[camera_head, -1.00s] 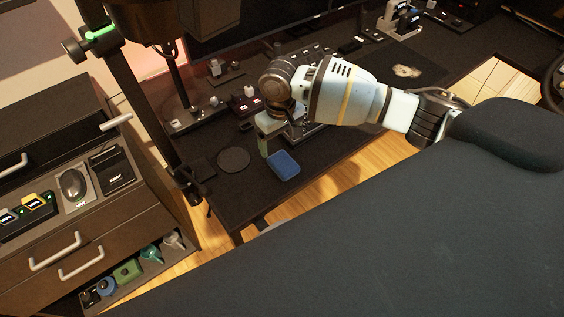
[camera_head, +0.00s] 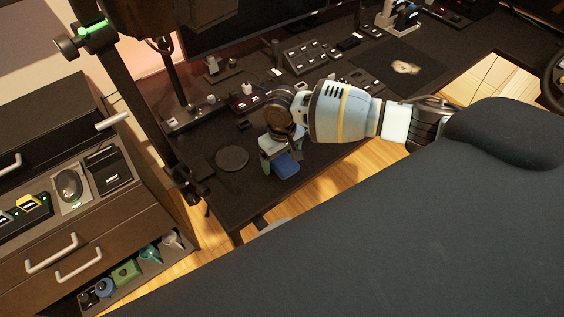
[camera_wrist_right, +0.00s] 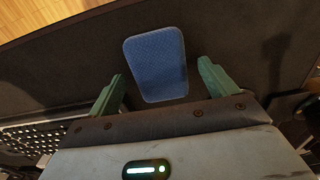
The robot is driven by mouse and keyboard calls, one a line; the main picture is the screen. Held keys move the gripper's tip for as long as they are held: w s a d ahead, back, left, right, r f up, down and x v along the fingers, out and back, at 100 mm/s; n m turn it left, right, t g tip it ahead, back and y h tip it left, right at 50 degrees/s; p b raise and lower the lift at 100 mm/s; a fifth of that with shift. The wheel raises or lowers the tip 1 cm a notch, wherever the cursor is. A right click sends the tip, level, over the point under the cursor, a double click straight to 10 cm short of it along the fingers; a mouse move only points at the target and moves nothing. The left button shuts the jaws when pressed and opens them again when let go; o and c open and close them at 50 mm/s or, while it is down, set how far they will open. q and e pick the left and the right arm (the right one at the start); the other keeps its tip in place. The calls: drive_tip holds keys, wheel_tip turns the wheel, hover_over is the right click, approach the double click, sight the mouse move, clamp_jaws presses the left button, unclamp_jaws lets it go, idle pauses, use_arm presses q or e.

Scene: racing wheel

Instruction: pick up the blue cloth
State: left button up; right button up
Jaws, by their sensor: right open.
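The blue cloth (camera_head: 286,166) is a small folded rectangle lying flat on the black desk near its front edge. In the right wrist view the cloth (camera_wrist_right: 156,62) lies ahead of and between the two green fingers, with a gap on each side. My right gripper (camera_head: 279,160) is open above the cloth, pointing down, and partly hides it in the head view. The right gripper (camera_wrist_right: 162,90) also shows in the wrist view with nothing held. I cannot tell its exact height above the desk. My left gripper is not in view.
A round dark coaster (camera_head: 232,158) lies left of the cloth. Button panels (camera_head: 305,56) and small devices stand behind on the desk. A drawer cabinet (camera_head: 75,240) stands at left. A large dark seat-like surface (camera_head: 400,240) fills the lower right.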

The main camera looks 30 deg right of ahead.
sight(280, 161)
drive_tip(key=shift+r, duration=0.1)
drive_tip(key=c, duration=1.1)
drive_tip(key=shift+r, duration=0.45)
drive_tip(key=r, duration=0.2)
drive_tip(key=shift+s+a+r, duration=0.1)
drive_tip(key=shift+a+r, duration=0.25)
drive_tip(key=shift+r, duration=0.05)
drive_tip(key=s+a, duration=0.2)
drive_tip(key=a, duration=0.2)
drive_tip(key=s+a+r, duration=0.1)
drive_tip(key=s+a, duration=0.1)
drive_tip(key=a, duration=0.3)
drive_tip(key=s+a+p, duration=0.1)
drive_tip(key=s+a, duration=0.1)
drive_tip(key=a, duration=0.3)
drive_tip(key=shift+r, duration=0.15)
